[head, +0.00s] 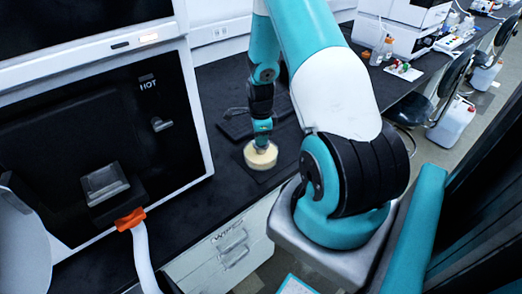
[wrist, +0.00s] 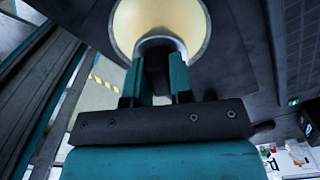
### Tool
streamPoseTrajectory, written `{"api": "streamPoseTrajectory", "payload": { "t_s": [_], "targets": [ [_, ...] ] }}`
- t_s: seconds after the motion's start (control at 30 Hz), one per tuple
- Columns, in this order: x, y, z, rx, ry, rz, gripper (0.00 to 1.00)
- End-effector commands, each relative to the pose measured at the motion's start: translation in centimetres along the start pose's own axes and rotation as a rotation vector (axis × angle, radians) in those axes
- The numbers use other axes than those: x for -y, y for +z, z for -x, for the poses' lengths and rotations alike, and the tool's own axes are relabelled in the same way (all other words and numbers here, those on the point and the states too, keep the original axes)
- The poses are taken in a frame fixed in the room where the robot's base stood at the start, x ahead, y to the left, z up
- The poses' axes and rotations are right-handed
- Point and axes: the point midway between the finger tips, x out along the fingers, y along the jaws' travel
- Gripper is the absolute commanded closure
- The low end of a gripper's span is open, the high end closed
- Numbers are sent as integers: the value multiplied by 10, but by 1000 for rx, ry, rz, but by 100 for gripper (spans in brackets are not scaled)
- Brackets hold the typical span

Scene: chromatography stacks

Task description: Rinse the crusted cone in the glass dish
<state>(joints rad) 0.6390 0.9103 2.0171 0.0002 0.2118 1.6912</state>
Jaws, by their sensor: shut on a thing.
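The glass dish (head: 261,166) stands on the black bench and looks full of cream-yellow liquid or backing. In the wrist view its pale round rim (wrist: 207,38) fills the top middle. My gripper (head: 262,139) points down right over the dish. In the wrist view my gripper (wrist: 157,72) has its two teal fingers shut on a grey, curved piece, which looks like the cone (wrist: 160,42). The cone overlaps the dish in the picture; I cannot tell whether it touches the liquid. Crust on it cannot be made out.
A dark keyboard (head: 240,122) lies behind the dish. White drawers (head: 222,245) are below the bench edge. Small bottles and equipment stand farther along the bench.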

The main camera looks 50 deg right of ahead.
Motion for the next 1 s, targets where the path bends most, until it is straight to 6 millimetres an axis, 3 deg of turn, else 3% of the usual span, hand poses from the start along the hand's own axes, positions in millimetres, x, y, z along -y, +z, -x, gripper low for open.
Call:
{"api": "streamPoseTrajectory", "payload": {
  "t_s": [0.8,1.0],
  "targets": [
    [0,0,64,0,0,0,100],
    [0,0,66,0,0,0,100]
  ]
}}
